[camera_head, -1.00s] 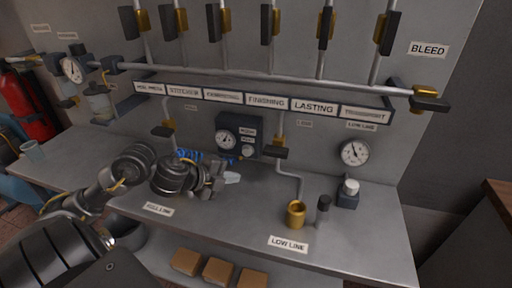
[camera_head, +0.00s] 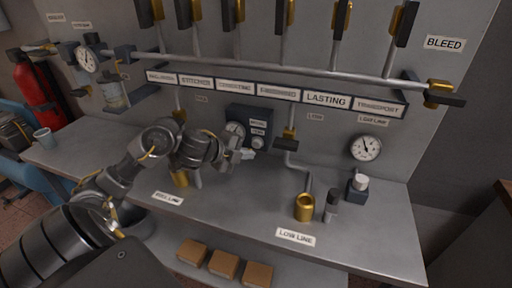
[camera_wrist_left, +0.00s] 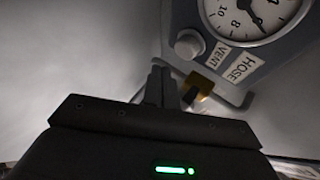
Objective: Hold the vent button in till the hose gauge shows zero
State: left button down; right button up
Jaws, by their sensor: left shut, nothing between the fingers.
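The hose gauge (camera_head: 235,130) sits on a dark panel (camera_head: 248,112) on the back wall, partly hidden by my left arm. My left gripper (camera_head: 247,155) is shut and empty, just below the button. In the wrist view its fingertips (camera_wrist_left: 161,72) appear apart from the button. My right gripper is out of view.
A brass fitting with a dark handle (camera_wrist_left: 203,84) is close to the fingers. A pipe with valves runs above.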

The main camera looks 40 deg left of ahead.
pick_arm(q)
jog(key=shift+w+a, duration=0.3)
jog(key=shift+w, duration=0.6)
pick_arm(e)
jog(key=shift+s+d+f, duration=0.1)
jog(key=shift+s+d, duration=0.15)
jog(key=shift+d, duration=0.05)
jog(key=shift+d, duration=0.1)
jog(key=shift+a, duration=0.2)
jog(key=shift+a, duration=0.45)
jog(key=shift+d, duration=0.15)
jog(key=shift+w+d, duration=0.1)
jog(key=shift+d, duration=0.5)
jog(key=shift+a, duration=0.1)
